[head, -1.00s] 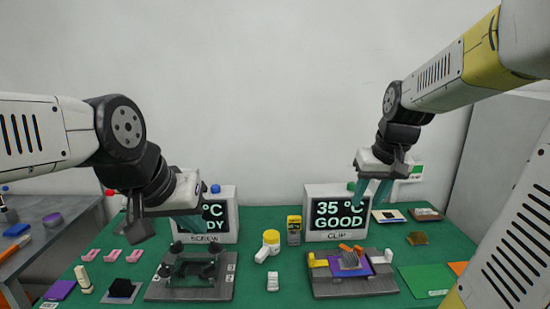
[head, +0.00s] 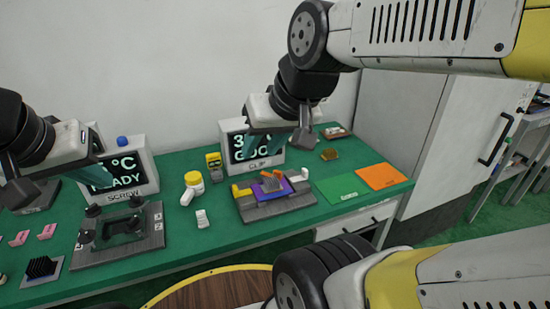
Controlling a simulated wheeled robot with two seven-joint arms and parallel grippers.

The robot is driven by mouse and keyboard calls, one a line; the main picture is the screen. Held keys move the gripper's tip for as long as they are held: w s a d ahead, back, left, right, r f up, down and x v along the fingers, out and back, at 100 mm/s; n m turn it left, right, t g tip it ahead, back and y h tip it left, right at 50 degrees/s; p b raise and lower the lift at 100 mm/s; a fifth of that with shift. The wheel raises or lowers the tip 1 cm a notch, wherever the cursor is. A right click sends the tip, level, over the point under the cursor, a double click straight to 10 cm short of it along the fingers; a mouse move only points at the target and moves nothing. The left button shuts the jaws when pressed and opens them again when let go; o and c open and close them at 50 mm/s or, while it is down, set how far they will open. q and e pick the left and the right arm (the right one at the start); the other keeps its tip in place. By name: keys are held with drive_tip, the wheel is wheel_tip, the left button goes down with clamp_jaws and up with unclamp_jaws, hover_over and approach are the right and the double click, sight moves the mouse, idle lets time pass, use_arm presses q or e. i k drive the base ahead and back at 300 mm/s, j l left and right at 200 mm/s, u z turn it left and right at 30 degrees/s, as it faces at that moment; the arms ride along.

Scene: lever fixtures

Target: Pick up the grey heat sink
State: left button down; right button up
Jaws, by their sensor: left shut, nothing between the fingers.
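The grey heat sink (head: 272,184) sits on a purple square in the CLIP fixture (head: 275,207), with orange pieces beside it. My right gripper (head: 262,145) hangs in front of the CLIP screen, above and behind the heat sink and apart from it. Its teal fingers are spread and hold nothing. My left gripper (head: 97,172) is at the left, in front of the SCREW screen and above the SCREW fixture (head: 120,240). It is shut and empty. A black finned block (head: 42,267) lies on a grey pad at the lower left.
A yellow-and-white bottle (head: 194,182), a yellow meter (head: 214,164) and a small white piece (head: 202,219) stand between the fixtures. A green mat (head: 345,187) and an orange mat (head: 383,176) lie to the right. Green table shows bare around the white piece.

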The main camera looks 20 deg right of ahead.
sight(273, 184)
drive_tip(key=l+u, duration=0.2)
drive_tip(key=l, duration=0.25)
drive_tip(key=k+l+u, duration=0.2)
drive_tip(key=l, duration=0.2)
drive_tip(key=l+u, duration=0.2)
drive_tip(key=l, duration=0.25)
